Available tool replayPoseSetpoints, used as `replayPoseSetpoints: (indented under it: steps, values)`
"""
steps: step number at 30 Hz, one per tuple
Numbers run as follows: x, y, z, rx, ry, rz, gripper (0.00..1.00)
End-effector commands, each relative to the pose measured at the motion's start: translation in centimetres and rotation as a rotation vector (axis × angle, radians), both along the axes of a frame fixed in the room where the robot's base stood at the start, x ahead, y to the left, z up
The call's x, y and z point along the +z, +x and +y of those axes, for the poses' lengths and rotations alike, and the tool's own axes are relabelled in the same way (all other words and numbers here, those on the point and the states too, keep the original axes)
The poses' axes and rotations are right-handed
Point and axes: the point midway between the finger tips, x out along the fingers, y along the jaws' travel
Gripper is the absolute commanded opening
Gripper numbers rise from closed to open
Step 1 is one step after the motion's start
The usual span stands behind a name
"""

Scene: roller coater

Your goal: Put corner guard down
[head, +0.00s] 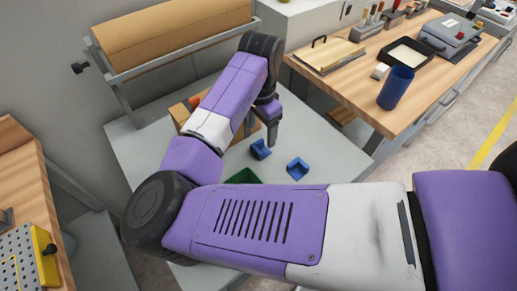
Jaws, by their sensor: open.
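Two small blue angled pieces that look like corner guards rest on the grey table (335,155). One blue piece (260,149) lies just below my gripper (261,136) in the picture. The other blue piece (298,168) lies a little to the right and nearer. My gripper points down over the table with its jaws open, and I see nothing held between them. Whether a fingertip touches the nearer-lying blue piece cannot be told from this view.
A cardboard box (180,113) and a green thing (243,176) on the table are partly hidden by my arm. A brown roll (170,30) hangs on a rack behind. A wooden bench (345,85) at right holds a blue cup (396,88). The table's right part is clear.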

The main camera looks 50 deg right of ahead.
Motion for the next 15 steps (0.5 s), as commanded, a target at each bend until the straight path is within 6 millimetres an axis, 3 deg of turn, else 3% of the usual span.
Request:
replayPoseSetpoints:
  steps: [4,15]
  values:
    - [-1.0,0.1,0.7,-0.002,0.024,0.003,0.71]
    - [-5.2,0.4,0.2,-0.001,0.021,0.001,0.71]
